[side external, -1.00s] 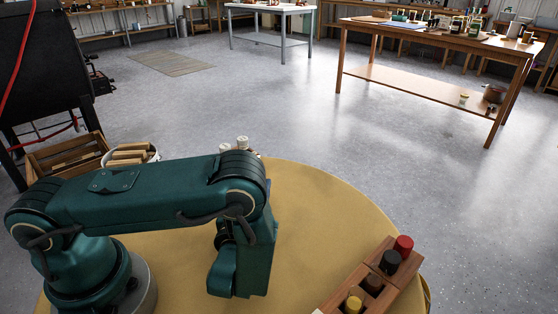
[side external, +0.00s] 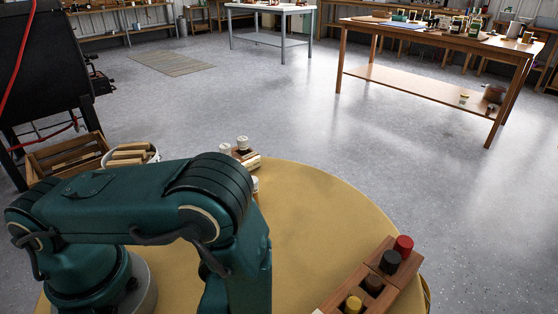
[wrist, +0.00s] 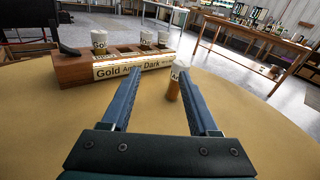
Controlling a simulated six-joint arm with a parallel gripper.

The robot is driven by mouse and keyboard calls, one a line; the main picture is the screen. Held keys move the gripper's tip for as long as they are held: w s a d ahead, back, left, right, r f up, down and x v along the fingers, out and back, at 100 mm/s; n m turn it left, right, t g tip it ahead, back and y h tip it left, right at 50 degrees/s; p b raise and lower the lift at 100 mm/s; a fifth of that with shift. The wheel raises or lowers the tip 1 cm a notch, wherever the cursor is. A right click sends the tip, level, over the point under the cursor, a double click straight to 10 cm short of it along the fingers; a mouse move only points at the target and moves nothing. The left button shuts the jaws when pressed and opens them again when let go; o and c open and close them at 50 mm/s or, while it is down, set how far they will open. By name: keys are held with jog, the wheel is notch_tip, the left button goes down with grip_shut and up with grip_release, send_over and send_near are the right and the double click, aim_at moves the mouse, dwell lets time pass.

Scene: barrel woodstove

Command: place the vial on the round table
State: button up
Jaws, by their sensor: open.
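The vial (wrist: 174,88) is amber with a white cap. In the wrist view it stands upright on the yellow round table (wrist: 235,140), near the tips of my gripper's fingers. My gripper (wrist: 164,82) is open, its fingers reaching forward with the vial showing in the gap between them, nearer the right finger. I cannot tell whether the tips reach past it. In the side external view only the vial's white cap and a little of its body (side external: 256,184) show at my arm's edge, on the round table (side external: 315,220). My gripper is hidden there.
A wooden rack (wrist: 75,72) labelled Gold, Amber, Dark holds white-topped vials, left of my fingers. A second rack (side external: 338,294) with red, black, brown and yellow pieces lies at the table's front right. The table's middle right is clear. A firewood bucket (side external: 152,153) stands beyond the edge.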

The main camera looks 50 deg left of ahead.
jog(key=s+a+r+n+g, duration=0.1)
jog(key=n+g, duration=0.1)
jog(key=s+a+r+n+g, duration=0.1)
jog(key=s+n+g, duration=0.1)
jog(key=n+g, duration=0.1)
jog(key=s+a+r+n+g, duration=0.1)
jog(key=a+n+g, duration=0.1)
jog(key=n, duration=0.1)
jog(key=shift+s+r+g, duration=0.1)
jog(key=shift+s+g, duration=0.3)
jog(key=s+d+r+n+g+h, duration=0.1)
jog(key=s+r+n+g+h, duration=0.1)
jog(key=s+n+g+h, duration=0.45)
jog(key=w+d+r+n+t+h, duration=0.2)
jog(key=d+r+n+t+h, duration=0.4)
jog(key=n, duration=0.4)
jog(key=d+t+h, duration=0.1)
jog(key=t, duration=0.1)
jog(key=shift+w+r+t, duration=0.2)
jog(key=shift+r+t, duration=0.15)
